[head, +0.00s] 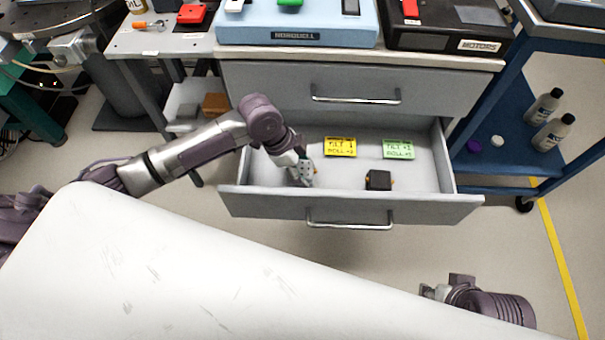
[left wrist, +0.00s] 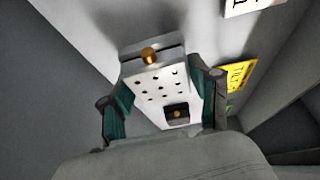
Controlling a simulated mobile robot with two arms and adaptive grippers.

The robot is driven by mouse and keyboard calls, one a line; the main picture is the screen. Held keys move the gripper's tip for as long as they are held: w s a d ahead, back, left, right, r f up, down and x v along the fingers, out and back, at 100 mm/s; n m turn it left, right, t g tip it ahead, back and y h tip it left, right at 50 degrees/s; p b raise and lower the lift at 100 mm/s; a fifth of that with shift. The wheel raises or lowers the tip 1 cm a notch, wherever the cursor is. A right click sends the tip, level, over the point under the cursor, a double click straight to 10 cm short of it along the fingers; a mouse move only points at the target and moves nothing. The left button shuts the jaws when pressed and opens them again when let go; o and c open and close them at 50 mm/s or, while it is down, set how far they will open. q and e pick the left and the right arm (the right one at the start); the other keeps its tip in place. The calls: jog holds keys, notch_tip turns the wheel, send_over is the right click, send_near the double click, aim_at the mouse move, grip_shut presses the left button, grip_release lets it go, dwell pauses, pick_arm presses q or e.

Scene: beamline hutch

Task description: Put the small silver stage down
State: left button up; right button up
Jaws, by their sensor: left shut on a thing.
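The small silver stage (head: 306,174) is a pale block with a grid of dark holes, low in the left part of the open drawer (head: 350,207). In the left wrist view the stage (left wrist: 154,84) shows its holed plate and a brass knob at one end. My left gripper (head: 303,170) is shut on it, with a teal finger along each side. I cannot tell whether the stage touches the drawer floor. My right gripper (head: 430,292) is at the lower right, outside the drawer, too small to read its jaws.
A yellow label (head: 340,147) and a green label (head: 398,149) lie toward the drawer's back. A small black block (head: 378,180) sits right of centre near the front wall. Drawer floor between it and my left gripper is bare. A blue cart (head: 510,150) stands at right.

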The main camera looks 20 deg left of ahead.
pick_arm(q)
jog(key=shift+f, duration=1.15)
pick_arm(e)
jog(key=shift+f, duration=0.45)
pick_arm(q)
jog(key=shift+f, duration=0.15)
jog(key=o, duration=1.4)
jog(key=p+v, duration=0.2)
jog(key=v, duration=0.5)
jog(key=shift+r, duration=0.25)
jog(key=shift+p+v, duration=0.55)
jog(key=shift+v, duration=1.85)
pick_arm(e)
jog(key=shift+x, duration=2.4)
